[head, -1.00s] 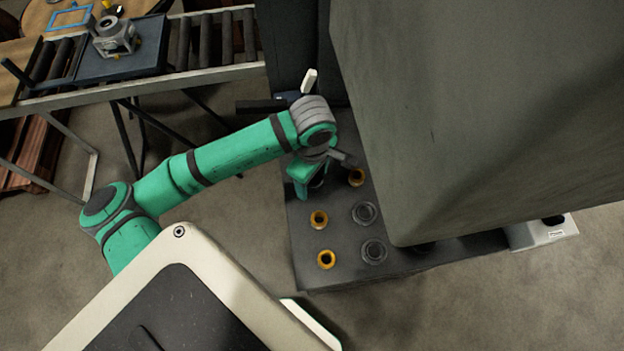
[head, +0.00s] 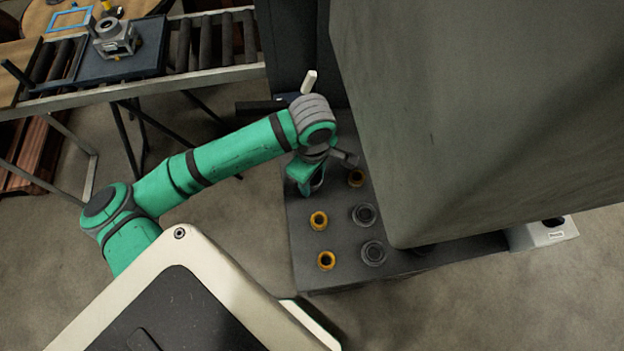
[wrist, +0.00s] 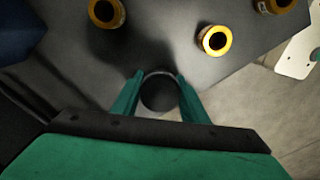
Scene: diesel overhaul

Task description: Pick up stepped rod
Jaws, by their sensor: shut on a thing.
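My gripper (wrist: 160,103) is shut on a dark round piece, the stepped rod (wrist: 159,93), seen nearly end-on between the two green fingertips in the wrist view. Its steps and lower part are hidden, and I cannot tell whether it still touches the surface below. In the head view my gripper (head: 308,186) is low over the far left part of the dark bench top (head: 310,275). The rod is mostly hidden there by the fingers.
Yellow rings (head: 319,220) and dark grey rings (head: 373,253) stand on the bench top near my gripper. A large grey-green block (head: 470,120) overhangs its right side. A roller conveyor (head: 210,50) with a metal housing (head: 115,38) is at upper left.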

